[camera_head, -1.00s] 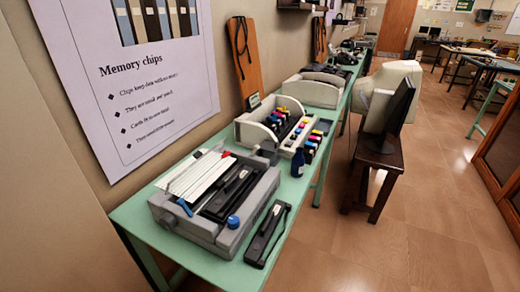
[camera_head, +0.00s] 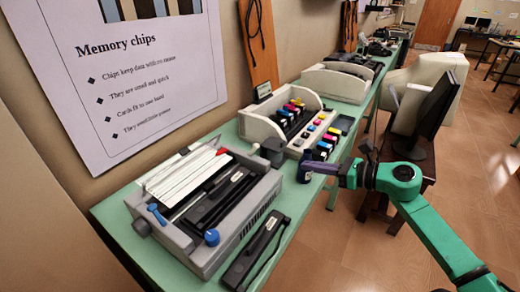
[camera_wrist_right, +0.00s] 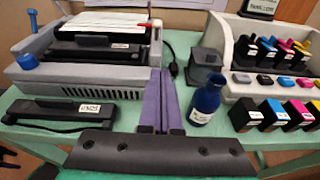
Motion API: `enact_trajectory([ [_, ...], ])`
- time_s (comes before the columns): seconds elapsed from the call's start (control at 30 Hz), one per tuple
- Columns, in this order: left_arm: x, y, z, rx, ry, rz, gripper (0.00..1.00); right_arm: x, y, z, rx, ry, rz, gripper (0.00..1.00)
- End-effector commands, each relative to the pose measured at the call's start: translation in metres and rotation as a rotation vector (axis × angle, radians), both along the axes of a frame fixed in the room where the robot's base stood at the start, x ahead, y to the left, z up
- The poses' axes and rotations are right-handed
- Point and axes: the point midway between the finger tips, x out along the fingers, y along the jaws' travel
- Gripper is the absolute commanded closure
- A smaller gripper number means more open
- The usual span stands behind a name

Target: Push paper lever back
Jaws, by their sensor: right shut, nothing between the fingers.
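The grey printer (camera_head: 225,218) stands on the green table with white paper in its top. A blue lever (camera_head: 157,214) sticks up at its near left corner, and a round blue knob (camera_head: 212,237) sits on its front corner. In the right wrist view, the printer (camera_wrist_right: 80,65) is at the upper left, with the blue lever (camera_wrist_right: 31,20) behind the knob (camera_wrist_right: 27,60). My right gripper (camera_head: 318,167) is at the table's right edge, beside the dark blue bottle and well apart from the lever. Its purple fingers (camera_wrist_right: 162,75) are shut and empty. My left gripper is not in view.
The dark blue bottle (camera_wrist_right: 206,100) stands close to the right of my fingers. Behind it is an ink cartridge display (camera_head: 290,125). A monitor on a stool (camera_head: 425,115) stands by my right arm.

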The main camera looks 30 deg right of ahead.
Motion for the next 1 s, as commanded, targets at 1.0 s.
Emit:
enact_trajectory([
  [1.0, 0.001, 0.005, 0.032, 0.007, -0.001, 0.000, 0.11, 0.101, 0.062, -0.006, -0.021, -0.010, 0.012, 1.00],
])
